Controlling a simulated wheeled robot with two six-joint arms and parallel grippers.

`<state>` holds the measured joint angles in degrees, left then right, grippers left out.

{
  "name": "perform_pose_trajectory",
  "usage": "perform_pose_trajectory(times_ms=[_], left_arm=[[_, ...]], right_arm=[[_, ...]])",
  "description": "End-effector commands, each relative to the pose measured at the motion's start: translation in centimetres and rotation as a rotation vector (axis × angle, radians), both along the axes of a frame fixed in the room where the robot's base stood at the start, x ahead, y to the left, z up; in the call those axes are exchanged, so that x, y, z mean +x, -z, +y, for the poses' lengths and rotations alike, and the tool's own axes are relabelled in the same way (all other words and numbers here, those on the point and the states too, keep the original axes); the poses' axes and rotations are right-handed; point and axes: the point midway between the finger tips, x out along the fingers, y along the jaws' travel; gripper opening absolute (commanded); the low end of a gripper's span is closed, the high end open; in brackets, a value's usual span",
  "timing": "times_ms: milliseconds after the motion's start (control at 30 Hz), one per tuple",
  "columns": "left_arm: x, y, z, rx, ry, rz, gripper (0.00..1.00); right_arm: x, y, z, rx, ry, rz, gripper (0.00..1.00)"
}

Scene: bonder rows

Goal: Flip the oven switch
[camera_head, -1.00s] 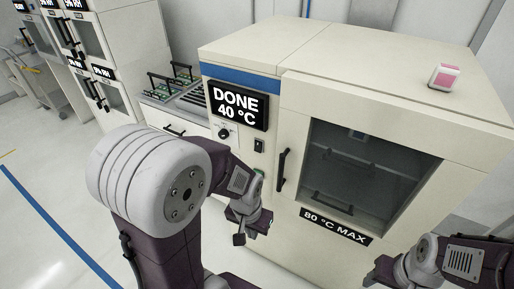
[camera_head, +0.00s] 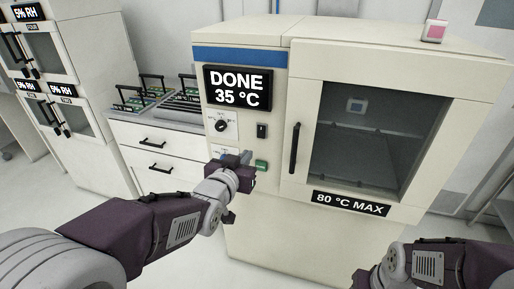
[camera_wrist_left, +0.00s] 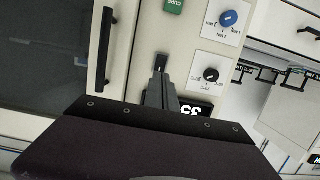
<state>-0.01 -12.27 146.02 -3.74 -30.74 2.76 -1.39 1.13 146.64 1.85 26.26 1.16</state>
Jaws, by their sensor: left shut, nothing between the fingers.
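The oven (camera_head: 315,57) is cream with a blue stripe, and its display (camera_head: 238,88) reads DONE 35 °C. The oven switch (camera_head: 262,130) is a small black rocker below the display, between a black knob (camera_head: 221,125) and the door handle (camera_head: 295,148). My left gripper (camera_head: 244,158) is shut and empty in front of the panel, below the switch in the head view and partly hiding the lower knob. In the left wrist view its fingers (camera_wrist_left: 160,65) point at the panel close to the switch (camera_wrist_left: 184,75); contact cannot be told. My right gripper (camera_head: 362,278) is partly cut off.
A green button (camera_head: 261,165) sits below the switch; it shows in the left wrist view (camera_wrist_left: 173,6), near a blue knob (camera_wrist_left: 228,18). The oven door is closed. A drawer bench (camera_head: 155,145) with trays and a white cabinet (camera_head: 95,60) stand to the left.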

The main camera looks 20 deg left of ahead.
Motion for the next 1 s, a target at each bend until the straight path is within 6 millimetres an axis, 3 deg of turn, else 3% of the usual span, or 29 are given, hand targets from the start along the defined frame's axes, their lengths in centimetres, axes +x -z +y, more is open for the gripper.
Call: perform_pose_trajectory(times_ms=[200,367,433,500,800,1000], left_arm=[[0.2,-0.1,0.0,0.000,0.000,0.003,0.00],[1.6,-0.1,-0.1,-0.001,0.001,0.011,0.00],[2.5,0.1,-0.1,-0.001,0.000,0.012,0.00],[4.2,1.1,-0.1,0.000,0.000,0.005,0.00],[10.4,2.5,-0.4,0.000,0.000,0.003,0.00],[12.9,3.1,-0.4,0.000,0.000,0.003,0.00]], right_arm=[[0.0,-0.4,0.0,0.000,0.000,0.000,0.55],[0.0,-2.3,0.0,0.000,0.000,0.000,0.55],[0.0,-3.5,0.0,0.000,0.000,0.000,0.55],[0.0,-2.4,0.0,0.000,0.000,-0.001,0.55],[0.0,-2.4,0.0,0.000,0.000,0.000,0.55],[0.0,-2.5,0.0,0.000,0.000,0.000,0.55]])
